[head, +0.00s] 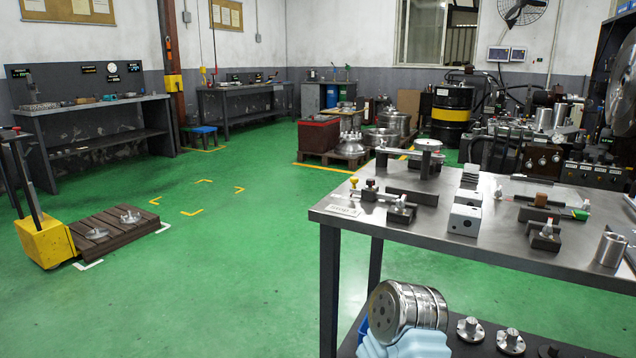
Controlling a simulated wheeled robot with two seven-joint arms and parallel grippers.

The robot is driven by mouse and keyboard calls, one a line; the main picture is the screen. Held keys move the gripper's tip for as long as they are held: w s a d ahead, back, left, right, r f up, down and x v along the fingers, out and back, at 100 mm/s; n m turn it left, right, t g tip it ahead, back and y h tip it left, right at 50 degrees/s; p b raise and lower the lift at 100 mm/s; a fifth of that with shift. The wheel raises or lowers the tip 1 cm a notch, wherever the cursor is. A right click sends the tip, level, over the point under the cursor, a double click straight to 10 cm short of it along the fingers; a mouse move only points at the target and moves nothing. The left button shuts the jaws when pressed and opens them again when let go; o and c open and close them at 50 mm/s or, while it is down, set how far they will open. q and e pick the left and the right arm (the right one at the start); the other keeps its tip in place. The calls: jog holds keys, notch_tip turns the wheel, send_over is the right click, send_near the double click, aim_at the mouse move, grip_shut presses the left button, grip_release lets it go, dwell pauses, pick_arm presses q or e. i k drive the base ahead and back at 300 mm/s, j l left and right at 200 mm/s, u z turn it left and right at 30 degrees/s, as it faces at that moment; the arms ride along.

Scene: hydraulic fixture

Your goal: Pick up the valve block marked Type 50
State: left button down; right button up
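Several pale metal blocks stand in a row on the steel table (400,222) at the right. The nearest block (464,221) has dark holes in its front face. A second block (468,198) is just behind it, and a third, ribbed-looking one (470,176) is farther back. I cannot read any Type 50 marking, so I cannot tell which is the named valve block. Neither of my grippers is in view.
Dark fixtures with clamps (388,205) flank the blocks, and a metal cylinder (610,249) stands near the right edge. The lower shelf (470,347) carries flanged parts and a large metal drum part (408,308). The green floor at left is mostly clear, beyond a yellow pallet truck (45,240).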

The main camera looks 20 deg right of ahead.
aim_at(463, 220)
jog(key=z, duration=1.6)
jog(key=k+l, duration=0.1)
jog(key=l, duration=0.55)
